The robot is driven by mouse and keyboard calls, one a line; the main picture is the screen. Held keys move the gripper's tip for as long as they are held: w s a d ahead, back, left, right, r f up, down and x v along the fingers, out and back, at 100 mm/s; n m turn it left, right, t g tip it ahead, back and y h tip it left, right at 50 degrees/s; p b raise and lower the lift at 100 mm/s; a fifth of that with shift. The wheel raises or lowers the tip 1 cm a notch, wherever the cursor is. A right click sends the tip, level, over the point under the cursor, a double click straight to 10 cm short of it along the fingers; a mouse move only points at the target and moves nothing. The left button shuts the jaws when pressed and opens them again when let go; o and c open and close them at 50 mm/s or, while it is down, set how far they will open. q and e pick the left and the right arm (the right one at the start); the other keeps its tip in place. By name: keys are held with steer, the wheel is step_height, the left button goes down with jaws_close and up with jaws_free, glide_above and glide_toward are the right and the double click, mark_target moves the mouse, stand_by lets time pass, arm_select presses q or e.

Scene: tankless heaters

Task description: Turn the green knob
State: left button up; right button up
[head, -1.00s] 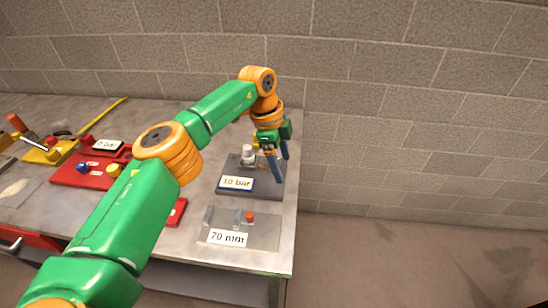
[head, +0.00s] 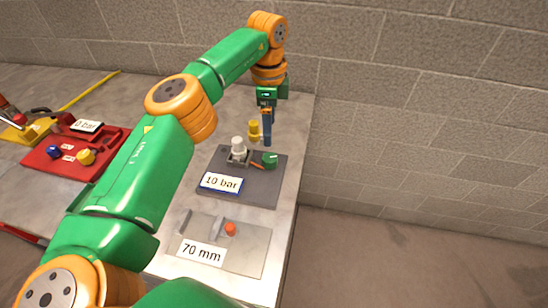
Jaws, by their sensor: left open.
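The green knob (head: 270,160) sits at the right side of the dark grey plate (head: 250,192) labelled "10 bar", beside a white knob-like part (head: 238,146). My left gripper (head: 267,140) points down just behind the green knob, with its jaws open and empty. A small gap shows between the fingertips and the knob in the picture; I cannot tell the true distance. My right gripper is not in view.
A yellow part (head: 253,130) stands close to the left of my gripper. A light grey plate labelled "70 mm" (head: 255,254) with a red button (head: 230,228) lies nearer. A red board (head: 50,158) is at left. The table's right edge is close.

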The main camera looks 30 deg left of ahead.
mark_target(269, 157)
arm_select(q)
steer(key=f+b, duration=0.2)
steer(key=f, duration=0.1)
steer(key=shift+s+f, duration=0.1)
steer(key=shift+s, duration=0.1)
steer(key=shift+f, duration=0.2)
step_height(269, 157, down, 6)
steer(key=shift+w+f+p, duration=0.1)
steer(key=shift+p, duration=0.65)
steer(key=shift+f, duration=0.3)
jaws_close()
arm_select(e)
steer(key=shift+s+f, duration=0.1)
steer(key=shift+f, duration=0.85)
